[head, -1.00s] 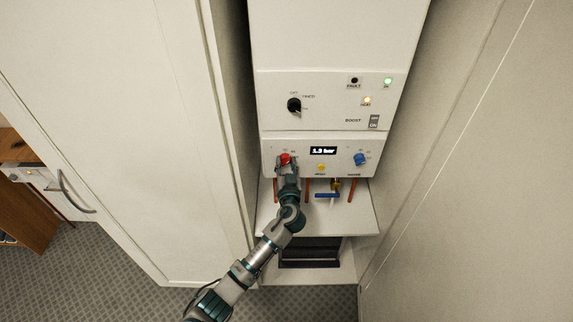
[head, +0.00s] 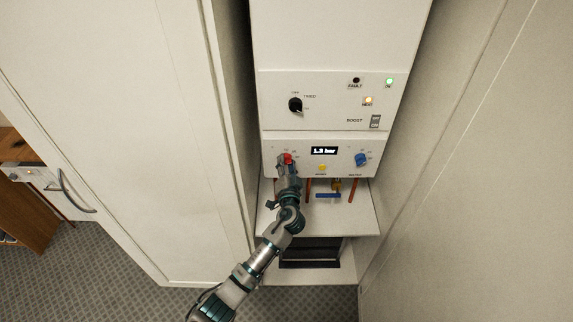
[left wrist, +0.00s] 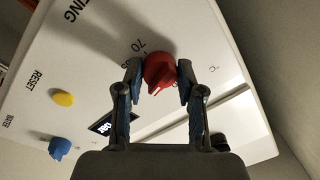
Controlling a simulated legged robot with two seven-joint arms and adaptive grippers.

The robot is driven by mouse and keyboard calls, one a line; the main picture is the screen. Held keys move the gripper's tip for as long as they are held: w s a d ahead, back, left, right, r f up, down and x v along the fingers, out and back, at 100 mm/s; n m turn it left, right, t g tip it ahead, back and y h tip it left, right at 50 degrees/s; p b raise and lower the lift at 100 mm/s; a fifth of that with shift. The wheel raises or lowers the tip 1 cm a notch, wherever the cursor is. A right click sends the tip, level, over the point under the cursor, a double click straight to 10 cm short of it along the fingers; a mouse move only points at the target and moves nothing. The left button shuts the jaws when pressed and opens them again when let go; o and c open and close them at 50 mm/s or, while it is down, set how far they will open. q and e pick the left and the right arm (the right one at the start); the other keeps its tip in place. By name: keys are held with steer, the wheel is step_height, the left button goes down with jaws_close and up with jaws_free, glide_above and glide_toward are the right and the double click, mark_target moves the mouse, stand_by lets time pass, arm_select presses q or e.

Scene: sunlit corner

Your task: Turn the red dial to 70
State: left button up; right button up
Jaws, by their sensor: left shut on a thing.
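The red dial (head: 287,159) is on the lower left of the white boiler's control panel. In the left wrist view the red dial (left wrist: 160,73) sits between the two fingers, with the printed 70 just beside it at its upper left. My left gripper (head: 287,163) is at the red dial, and its fingers (left wrist: 160,80) are shut on the dial from both sides. The dial's pointer ridge shows in the wrist view, but I cannot tell exactly which mark it faces. My right gripper is not in view.
A blue dial (head: 361,159), a yellow reset button (head: 322,168) and a display (head: 324,151) reading about 1.3 bar share the panel. A black knob (head: 295,105) is above. Copper pipes and a blue-handled valve (head: 328,195) hang below. Tall white panels stand close on both sides.

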arm_select(q)
steer(key=m+p, duration=0.3)
steer(key=m, duration=0.5)
steer(key=m+h+p, duration=0.1)
steer(key=m+p, duration=0.2)
steer(key=m, duration=0.5)
steer(key=shift+s+f+h+p, duration=0.15)
steer(key=shift+h+p, duration=0.15)
steer(key=shift+p, duration=0.05)
steer(key=m+p, duration=0.3)
steer(key=m, duration=0.3)
steer(key=shift+f+h, duration=0.15)
steer(key=shift+h, duration=0.15)
steer(key=shift+a, duration=0.1)
steer(key=o, duration=0.9)
steer(key=shift+o, duration=1.2)
steer(key=shift+r, duration=0.2)
